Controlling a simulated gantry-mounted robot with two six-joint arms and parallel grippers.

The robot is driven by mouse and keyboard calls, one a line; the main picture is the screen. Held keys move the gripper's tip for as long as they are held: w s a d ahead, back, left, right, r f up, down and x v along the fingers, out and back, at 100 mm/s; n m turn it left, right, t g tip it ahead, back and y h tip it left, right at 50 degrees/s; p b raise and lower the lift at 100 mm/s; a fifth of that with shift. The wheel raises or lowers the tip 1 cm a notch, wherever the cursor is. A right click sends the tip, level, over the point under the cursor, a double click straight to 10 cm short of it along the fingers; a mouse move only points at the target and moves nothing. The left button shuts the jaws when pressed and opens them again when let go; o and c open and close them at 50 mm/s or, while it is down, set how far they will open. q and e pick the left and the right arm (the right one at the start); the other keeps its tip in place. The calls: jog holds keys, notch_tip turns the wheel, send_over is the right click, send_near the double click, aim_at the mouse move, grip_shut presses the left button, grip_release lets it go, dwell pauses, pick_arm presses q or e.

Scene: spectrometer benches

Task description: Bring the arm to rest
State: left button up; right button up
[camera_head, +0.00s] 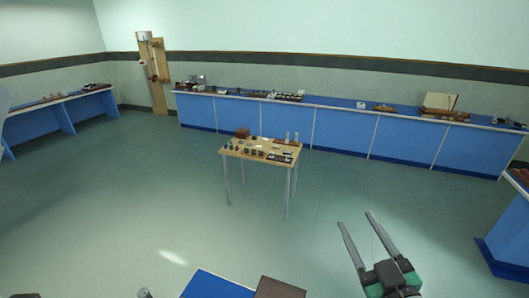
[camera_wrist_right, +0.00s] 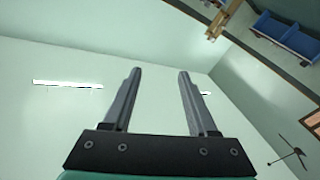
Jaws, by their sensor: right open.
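My right gripper (camera_head: 360,228) is at the lower right of the head view, over the floor and apart from any bench. Its two grey fingers are spread with nothing between them. In the right wrist view the same gripper (camera_wrist_right: 158,80) shows both fingers apart and empty, with pale wall or ceiling behind. My left gripper does not show in either view.
A small wooden table (camera_head: 232,151) with several small items stands mid-room. A long blue bench (camera_head: 335,125) lines the back wall. Other blue benches stand at left (camera_head: 68,116) and right (camera_head: 508,235). A blue surface (camera_head: 215,287) and brown box (camera_head: 280,288) are at the bottom edge. Open floor lies between.

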jog(key=s+a+r+t+y, duration=0.1)
jog(key=s+a+r+t, duration=0.1)
jog(key=r, duration=0.6)
jog(key=s+a+r+t, duration=0.1)
jog(key=s+r+t, duration=0.1)
jog(key=r, duration=0.6)
jog(key=s+r+m+t, duration=0.3)
jog(key=s+r+t, duration=0.1)
jog(key=s+r, duration=0.6)
notch_tip(320, 180, up, 3)
jog(key=shift+s+a+r+m+t, duration=0.1)
jog(key=shift+s+a+m+t, duration=0.1)
jog(key=shift+m+t, duration=0.15)
